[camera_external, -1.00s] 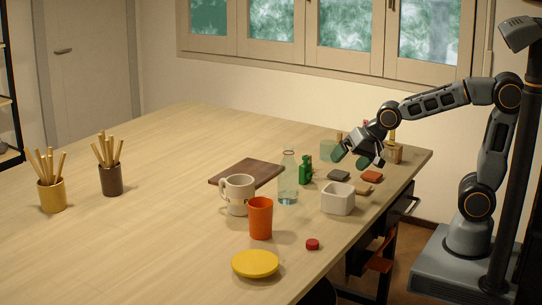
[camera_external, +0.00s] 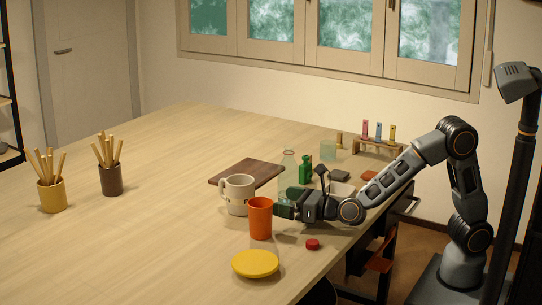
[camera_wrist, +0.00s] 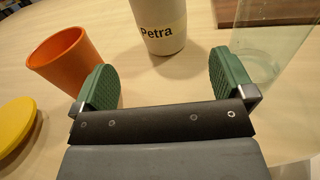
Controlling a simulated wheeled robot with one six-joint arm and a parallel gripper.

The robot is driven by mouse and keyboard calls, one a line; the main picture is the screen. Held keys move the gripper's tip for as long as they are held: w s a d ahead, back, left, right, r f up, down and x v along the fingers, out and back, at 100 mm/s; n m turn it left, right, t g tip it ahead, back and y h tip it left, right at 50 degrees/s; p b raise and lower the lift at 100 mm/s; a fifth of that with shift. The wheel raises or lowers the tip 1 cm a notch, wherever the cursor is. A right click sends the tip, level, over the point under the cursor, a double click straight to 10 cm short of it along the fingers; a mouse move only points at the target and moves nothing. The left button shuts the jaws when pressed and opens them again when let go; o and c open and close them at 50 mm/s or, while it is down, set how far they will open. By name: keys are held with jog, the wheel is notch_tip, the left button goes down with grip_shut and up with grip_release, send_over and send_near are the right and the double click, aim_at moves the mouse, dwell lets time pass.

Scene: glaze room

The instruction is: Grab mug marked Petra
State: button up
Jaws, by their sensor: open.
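The cream mug (camera_external: 238,195) stands upright on the table, with its handle at the left in the external view. In the wrist view the mug (camera_wrist: 160,22) stands ahead, and the word Petra shows on its side; its top is cut off. My gripper (camera_wrist: 167,80) is open and empty, its two green finger pads spread apart. The mug is ahead of the gap between the pads, not between them. In the external view my gripper (camera_external: 283,211) is low over the table, just right of the orange cup (camera_external: 260,219).
In the wrist view the orange cup (camera_wrist: 70,62) is close to the left pad, and the clear glass bottle (camera_wrist: 265,45) is close to the right pad. A yellow dish (camera_external: 255,264) and a red cap (camera_external: 312,244) are at the front. A dark board (camera_external: 248,173) lies behind the mug.

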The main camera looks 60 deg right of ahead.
aim_at(251, 195)
jog(key=w+p, duration=0.1)
jog(key=w, duration=0.3)
jog(key=w+a+p, duration=0.1)
jog(key=w, duration=0.3)
jog(key=w+a, duration=0.1)
jog(key=w, duration=0.4)
jog(key=shift+a+f+p, duration=0.1)
jog(key=shift+a+p, duration=0.15)
jog(key=shift+p, duration=0.15)
jog(key=shift+c, duration=0.4)
jog(key=c, duration=0.9)
